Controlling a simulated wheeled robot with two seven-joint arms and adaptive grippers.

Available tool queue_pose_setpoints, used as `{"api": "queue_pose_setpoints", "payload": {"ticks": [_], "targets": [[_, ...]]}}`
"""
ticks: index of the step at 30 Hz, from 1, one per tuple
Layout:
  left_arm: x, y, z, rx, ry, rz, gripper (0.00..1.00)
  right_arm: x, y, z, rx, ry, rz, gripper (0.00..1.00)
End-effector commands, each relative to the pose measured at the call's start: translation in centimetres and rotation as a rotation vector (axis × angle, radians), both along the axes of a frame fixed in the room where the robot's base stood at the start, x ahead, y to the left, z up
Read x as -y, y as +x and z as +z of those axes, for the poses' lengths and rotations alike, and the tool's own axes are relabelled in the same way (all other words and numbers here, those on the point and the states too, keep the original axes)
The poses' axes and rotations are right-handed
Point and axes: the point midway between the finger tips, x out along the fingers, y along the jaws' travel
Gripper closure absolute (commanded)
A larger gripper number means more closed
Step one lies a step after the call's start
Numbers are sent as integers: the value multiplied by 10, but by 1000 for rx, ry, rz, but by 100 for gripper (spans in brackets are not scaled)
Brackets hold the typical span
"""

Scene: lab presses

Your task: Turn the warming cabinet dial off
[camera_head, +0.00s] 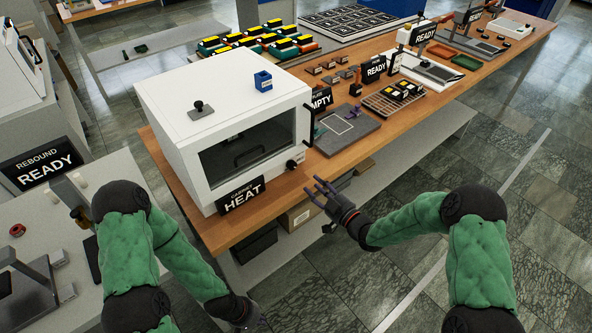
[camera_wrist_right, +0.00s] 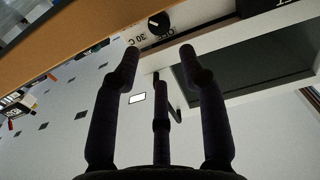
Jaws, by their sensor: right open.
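The white warming cabinet (camera_head: 165,104) stands on the wooden bench, with a dark window in its front. Its small black dial (camera_head: 291,164) sits low on the front at the right end. In the right wrist view the dial (camera_wrist_right: 158,22) lies beyond the fingertips, beside the printed "OFF" and "30 C"; its exact setting is unclear. My right gripper (camera_head: 318,191) is open and empty, in front of the dial and apart from it; its spread fingers also show in the wrist view (camera_wrist_right: 159,58). My left gripper (camera_head: 248,318) hangs low at the bottom edge, partly hidden.
A "CABINET HEAT" sign (camera_head: 241,194) stands at the cabinet's front edge, left of the dial. A black handle (camera_head: 309,123) is at the door's right edge. A grey plate (camera_head: 346,132) and "EMPTY" sign (camera_head: 320,98) lie to the right. The floor before the bench is clear.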

Motion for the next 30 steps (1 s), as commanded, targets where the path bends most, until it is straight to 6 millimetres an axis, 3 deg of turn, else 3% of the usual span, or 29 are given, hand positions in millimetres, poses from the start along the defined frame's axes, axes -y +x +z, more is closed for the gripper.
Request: {"api": "queue_pose_setpoints", "payload": {"ticks": [18, 30], "targets": [[0, 0, -20, 0, 0, 0, 100, -54, 74, -2, 0, 0, 1, 57], [0, 0, -22, 0, 0, 0, 100, -62, 86, 0, -3, 1, -1, 57]]}}
